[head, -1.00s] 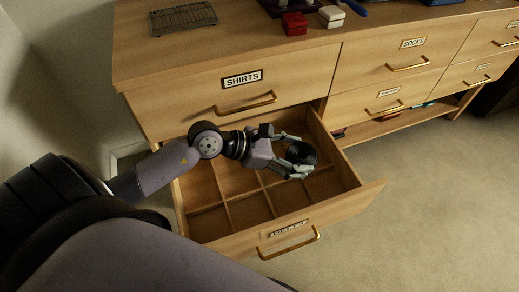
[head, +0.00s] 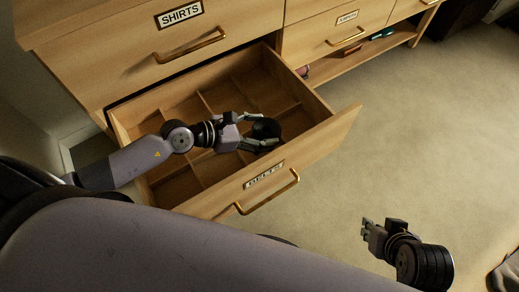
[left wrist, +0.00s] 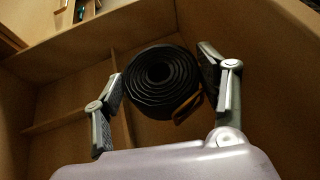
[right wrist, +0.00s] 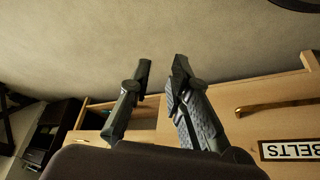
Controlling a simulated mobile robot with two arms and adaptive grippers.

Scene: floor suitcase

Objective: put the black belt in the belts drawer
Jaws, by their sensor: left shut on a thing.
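The black belt (head: 266,129) is rolled into a tight coil. My left gripper (head: 260,141) is shut on it, over the open belts drawer, near its front panel. In the left wrist view the coil (left wrist: 158,82) sits between the two fingers, with a brown-gold buckle (left wrist: 187,108) at its lower right. The belts drawer (head: 325,135) is pulled out and split by dividers into several compartments, which look empty. I cannot tell whether the coil touches the drawer floor. My right gripper (head: 366,230) is empty and open, over the carpet right of the drawer.
The shirts drawer (head: 120,65) above is closed. An open lower shelf (head: 345,62) with small coloured items lies to the right of the drawer. In the right wrist view the BELTS label (right wrist: 290,149) shows at the right. The carpet (head: 420,140) is clear.

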